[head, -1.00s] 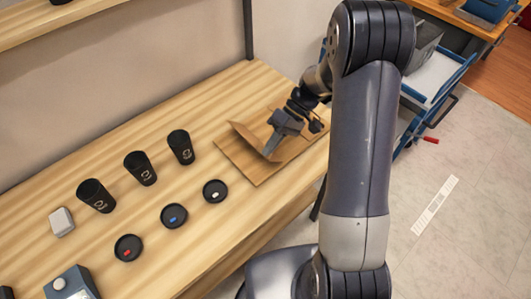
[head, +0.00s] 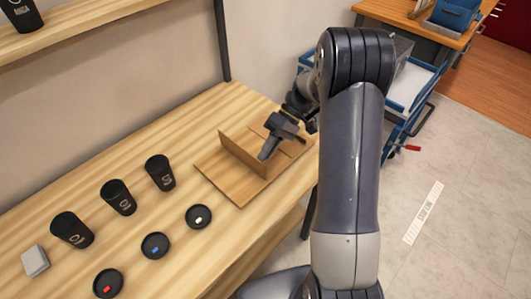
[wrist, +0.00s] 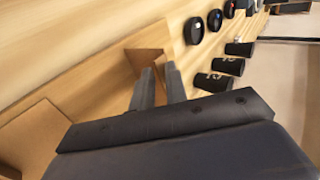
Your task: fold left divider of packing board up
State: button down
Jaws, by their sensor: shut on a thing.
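The brown packing board (head: 215,178) lies on the wooden table near its right end. Its left divider (head: 240,152) stands up from the board, looking close to upright. My gripper (head: 264,156) is at the divider's right end, tilted down, with its fingers shut on the divider's edge. In the wrist view, my gripper (wrist: 160,76) points at the brown divider (wrist: 147,60), which shows at the fingertips. The fingers hide the gripped part. Another brown panel of the packing board (wrist: 32,135) shows at the lower left of the wrist view.
Several black cups, including a near one (head: 160,172), stand left of the board. Black lids with coloured marks, one white-marked (head: 198,216), lie in front of them. A shelf post (head: 222,40) rises behind the board. Bare table lies between the cups and the board.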

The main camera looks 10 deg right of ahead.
jog(key=shift+s+d+f, duration=0.1)
jog(key=shift+d+f, duration=0.05)
jog(key=shift+f, duration=0.35)
jog(key=shift+s+d+f, duration=0.1)
jog(key=shift+f, duration=0.4)
jog(key=c, duration=1.6)
grip_release()
jog(key=shift+w+a+f, duration=0.1)
jog(key=shift+w, duration=0.1)
jog(key=shift+c, duration=0.2)
jog(key=v, duration=1.1)
jog(key=shift+a+r, duration=0.15)
jog(key=shift+r, duration=0.3)
jog(key=shift+w, duration=0.1)
jog(key=shift+x, duration=4.35)
